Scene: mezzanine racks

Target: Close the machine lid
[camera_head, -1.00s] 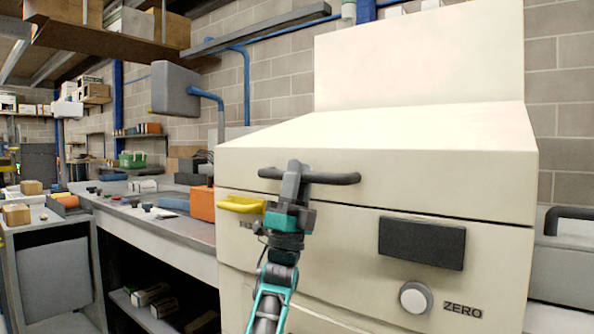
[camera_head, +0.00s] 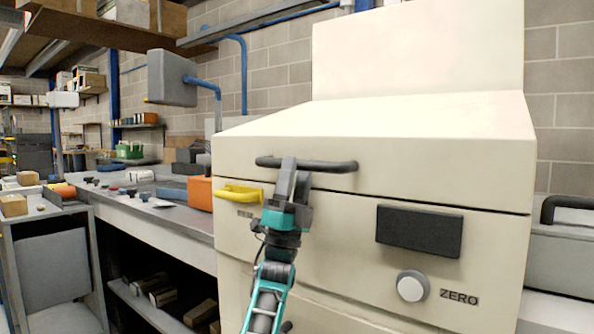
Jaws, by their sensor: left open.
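The cream machine (camera_head: 330,250) fills the right half of the head view. Its sloped lid (camera_head: 380,140) lies down over the body, with only a thin dark seam between them. A dark bar handle (camera_head: 335,166) is on the lid's front face. My left gripper (camera_head: 291,172) is open at the handle's left-middle part, its fingers overlapping the bar in the picture. I cannot tell whether they touch it. My right gripper is not in view.
A yellow handle (camera_head: 240,194) sticks out at the machine's front left. A dark panel (camera_head: 419,231) and a round knob (camera_head: 411,286) marked ZERO are on the front. A workbench (camera_head: 160,218) with an orange box (camera_head: 199,194) stands to the left.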

